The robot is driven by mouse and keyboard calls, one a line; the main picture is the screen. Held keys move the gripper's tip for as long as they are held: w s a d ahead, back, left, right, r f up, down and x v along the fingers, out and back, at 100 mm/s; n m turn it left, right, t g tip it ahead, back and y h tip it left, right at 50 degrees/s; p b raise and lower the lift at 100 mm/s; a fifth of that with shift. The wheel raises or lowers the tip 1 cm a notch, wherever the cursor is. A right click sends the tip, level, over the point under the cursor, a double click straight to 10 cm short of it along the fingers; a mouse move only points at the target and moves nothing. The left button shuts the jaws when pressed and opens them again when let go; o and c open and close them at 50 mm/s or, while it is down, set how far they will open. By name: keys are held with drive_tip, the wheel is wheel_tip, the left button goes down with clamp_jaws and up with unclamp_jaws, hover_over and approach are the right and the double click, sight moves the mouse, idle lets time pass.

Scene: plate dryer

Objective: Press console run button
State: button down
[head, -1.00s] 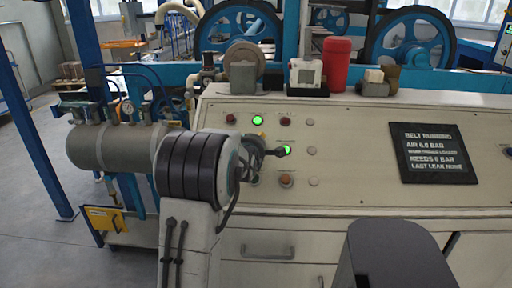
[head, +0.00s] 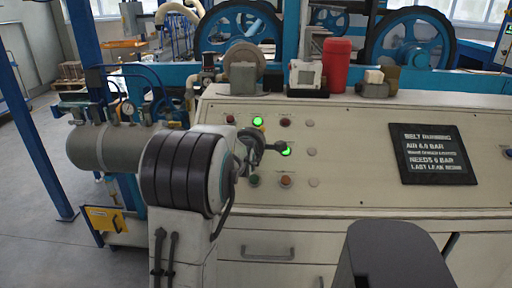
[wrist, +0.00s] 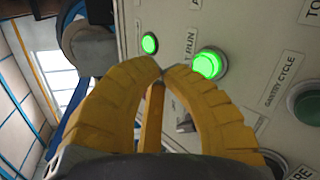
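The sloped cream console (head: 350,185) carries several buttons and lamps. A lit green button (head: 286,151) sits beside my gripper (head: 276,147) in the head view. In the wrist view this lit button (wrist: 207,64) is next to a label of which "RUN" is readable. My gripper's yellow fingers (wrist: 162,74) meet at their tips with nothing seen between them. The tips show just left of the lit button; I cannot tell whether they touch it. A second lit green light (head: 258,122) is farther up the console and also shows in the wrist view (wrist: 149,43).
An unlit green button (wrist: 303,100) lies near a "GANTRY CYCLE" label. An orange button (head: 286,180) is below the lit one. A black sign (head: 433,153) reads "BELT RUNNING". A red cylinder (head: 336,65) stands on the console's back edge. A grey tank (head: 100,147) is at left.

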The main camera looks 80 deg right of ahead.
drive_tip(key=shift+a+r+b, duration=0.35)
drive_tip(key=shift+r+b, duration=0.05)
drive_tip(key=shift+r, duration=0.2)
drive_tip(key=shift+a+r+b, duration=0.35)
drive_tip(key=shift+r, duration=0.25)
idle(0.5)
